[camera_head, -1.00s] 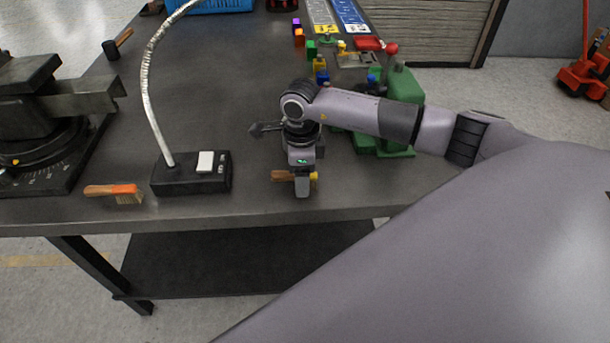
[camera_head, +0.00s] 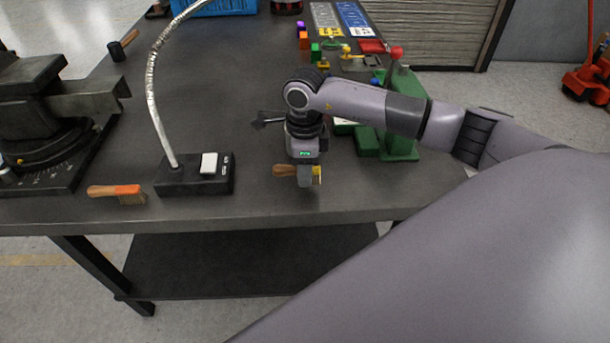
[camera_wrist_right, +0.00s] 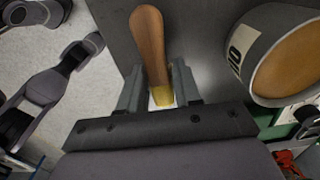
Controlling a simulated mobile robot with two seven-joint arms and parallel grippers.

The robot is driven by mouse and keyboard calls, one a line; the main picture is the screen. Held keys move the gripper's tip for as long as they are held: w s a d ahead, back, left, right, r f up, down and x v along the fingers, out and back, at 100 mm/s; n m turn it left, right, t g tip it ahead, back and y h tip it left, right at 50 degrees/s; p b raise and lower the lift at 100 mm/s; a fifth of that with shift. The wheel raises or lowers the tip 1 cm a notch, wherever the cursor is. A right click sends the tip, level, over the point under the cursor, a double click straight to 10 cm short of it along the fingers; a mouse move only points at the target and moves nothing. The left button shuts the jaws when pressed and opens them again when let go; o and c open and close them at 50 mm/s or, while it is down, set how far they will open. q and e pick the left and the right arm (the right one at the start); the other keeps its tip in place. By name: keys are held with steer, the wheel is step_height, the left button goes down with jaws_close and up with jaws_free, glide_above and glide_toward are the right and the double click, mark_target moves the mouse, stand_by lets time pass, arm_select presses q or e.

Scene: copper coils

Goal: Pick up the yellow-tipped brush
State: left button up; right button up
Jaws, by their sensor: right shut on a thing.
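The yellow-tipped brush (camera_head: 284,170) has a brown wooden handle pointing left and a yellow end on the right, near the table's front edge. In the right wrist view its brown handle (camera_wrist_right: 148,45) sticks out from between the fingers, with the yellow part at the jaws. My right gripper (camera_head: 304,178) is shut on it around the middle, and the brush looks a little above the table. The table just under the brush is hidden by the gripper. My left gripper is not in view.
A black lamp base (camera_head: 193,180) with a flexible neck stands between the brushes. A green machine (camera_head: 400,140) stands to the right behind my right arm. A vice-like machine fills the far left.

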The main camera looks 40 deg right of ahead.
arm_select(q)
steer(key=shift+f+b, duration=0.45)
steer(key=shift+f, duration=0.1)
arm_select(e)
step_height(320, 180, up, 17)
steer(key=shift+r, duration=0.2)
